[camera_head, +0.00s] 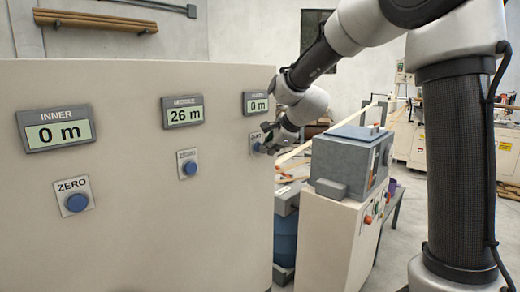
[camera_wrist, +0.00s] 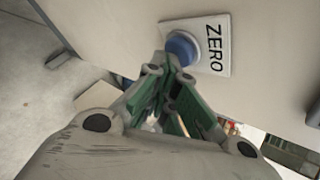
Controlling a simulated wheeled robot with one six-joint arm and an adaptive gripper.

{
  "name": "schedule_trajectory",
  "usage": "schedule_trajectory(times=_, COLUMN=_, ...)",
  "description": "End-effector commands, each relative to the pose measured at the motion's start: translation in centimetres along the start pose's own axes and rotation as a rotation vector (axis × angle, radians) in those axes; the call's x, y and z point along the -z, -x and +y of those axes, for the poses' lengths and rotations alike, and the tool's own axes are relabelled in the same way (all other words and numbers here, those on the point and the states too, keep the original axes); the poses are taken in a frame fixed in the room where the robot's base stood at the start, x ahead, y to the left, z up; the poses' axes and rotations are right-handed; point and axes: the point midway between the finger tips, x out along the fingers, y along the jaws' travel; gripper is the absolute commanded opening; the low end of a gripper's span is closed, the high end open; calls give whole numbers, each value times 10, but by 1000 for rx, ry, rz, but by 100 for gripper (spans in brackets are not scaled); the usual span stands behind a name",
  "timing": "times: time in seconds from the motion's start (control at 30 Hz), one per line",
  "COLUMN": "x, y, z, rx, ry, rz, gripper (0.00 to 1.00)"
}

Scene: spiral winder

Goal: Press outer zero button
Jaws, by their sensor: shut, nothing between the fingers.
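The outer zero button (camera_head: 256,147) is a round blue button on a pale plate, below the rightmost display (camera_head: 257,103), which reads 0 m. In the wrist view the blue button (camera_wrist: 181,46) sits beside the word ZERO, its near edge partly covered by my fingertips. My gripper (camera_wrist: 165,68) is shut and empty, its fingertips right at the button. I cannot tell whether they touch it. In the head view my gripper (camera_head: 268,138) is at the right end of the panel, in front of the button.
The inner zero button (camera_head: 77,202) sits under a display (camera_head: 56,129) reading 0 m. The middle button (camera_head: 189,168) sits under a display (camera_head: 182,111) reading 26 m. A grey-topped machine box (camera_head: 348,162) stands right of the panel (camera_head: 150,240), below my arm.

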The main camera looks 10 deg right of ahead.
Motion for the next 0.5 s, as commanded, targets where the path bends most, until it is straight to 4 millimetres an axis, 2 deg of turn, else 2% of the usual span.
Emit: schedule_trajectory(times=0.5, x=8, y=11, z=8, rx=0, ry=0, rz=0, gripper=0)
